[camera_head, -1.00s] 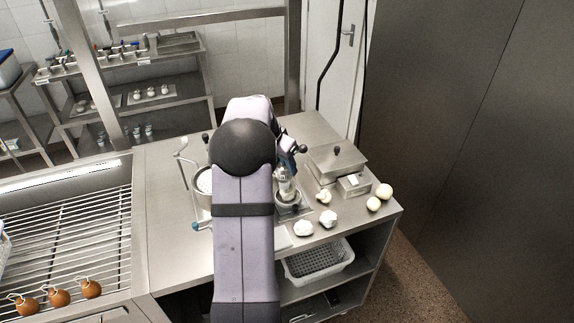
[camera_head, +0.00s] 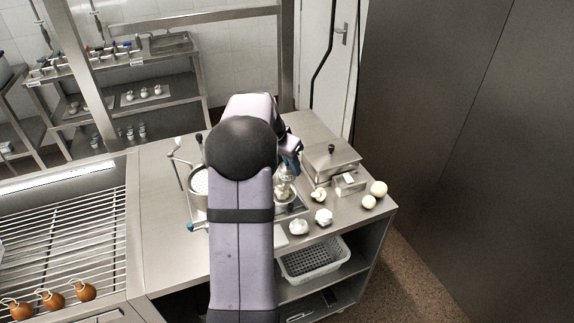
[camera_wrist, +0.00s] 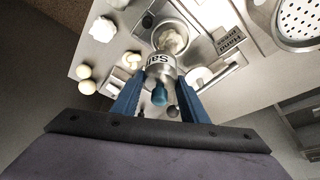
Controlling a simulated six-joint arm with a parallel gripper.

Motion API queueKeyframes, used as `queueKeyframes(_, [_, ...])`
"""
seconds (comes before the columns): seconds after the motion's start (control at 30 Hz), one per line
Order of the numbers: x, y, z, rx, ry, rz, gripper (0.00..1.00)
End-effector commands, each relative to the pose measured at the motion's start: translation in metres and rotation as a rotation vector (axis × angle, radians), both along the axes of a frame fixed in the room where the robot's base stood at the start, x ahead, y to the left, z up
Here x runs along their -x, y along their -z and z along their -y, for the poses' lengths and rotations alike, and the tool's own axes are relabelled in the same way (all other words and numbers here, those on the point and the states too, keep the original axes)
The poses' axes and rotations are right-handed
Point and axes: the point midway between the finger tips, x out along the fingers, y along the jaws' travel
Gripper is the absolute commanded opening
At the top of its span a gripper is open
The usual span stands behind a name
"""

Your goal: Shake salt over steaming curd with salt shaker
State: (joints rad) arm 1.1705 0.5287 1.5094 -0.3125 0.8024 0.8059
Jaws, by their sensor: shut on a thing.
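My gripper (camera_wrist: 158,100) is shut on the salt shaker (camera_wrist: 160,68), a metal cylinder with dark lettering and a blue-green knob facing the wrist camera. The shaker is above a round metal bowl (camera_wrist: 187,40) with pale curd (camera_wrist: 172,42) in it. In the head view the shaker (camera_head: 284,171) shows beside my arm, over the bowl (camera_head: 285,199). The shaker's far end overlaps the curd in the wrist view. I cannot tell whether salt is falling.
A lidded metal box (camera_head: 333,164) stands right of the bowl. White lumps (camera_head: 323,216) and pale round balls (camera_head: 378,188) lie near the counter's right edge. A perforated pot (camera_head: 198,183) is left of my arm. A grey basket (camera_head: 314,259) sits on the shelf below.

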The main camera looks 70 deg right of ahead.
Motion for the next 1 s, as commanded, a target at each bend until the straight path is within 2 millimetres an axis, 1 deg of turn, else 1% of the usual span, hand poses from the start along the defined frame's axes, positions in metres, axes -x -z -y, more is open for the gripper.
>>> queueKeyframes(0.03, [0.0,-0.009,0.001,0.002,-0.001,0.001,0.14])
queueKeyframes(0.1, [0.0,-0.016,0.0,0.002,0.0,0.002,0.14])
queueKeyframes(0.3, [0.0,-0.033,0.0,0.001,0.001,0.001,0.14])
queueKeyframes(0.4, [0.0,-0.038,0.0,0.001,0.001,0.001,0.14])
queueKeyframes(0.83, [-0.002,-0.038,0.0,0.001,-0.004,0.0,0.14])
queueKeyframes(0.93, [-0.011,-0.038,-0.003,0.001,-0.02,0.0,0.14])
queueKeyframes(1.0, [-0.022,-0.038,-0.007,0.001,-0.042,0.001,0.14])
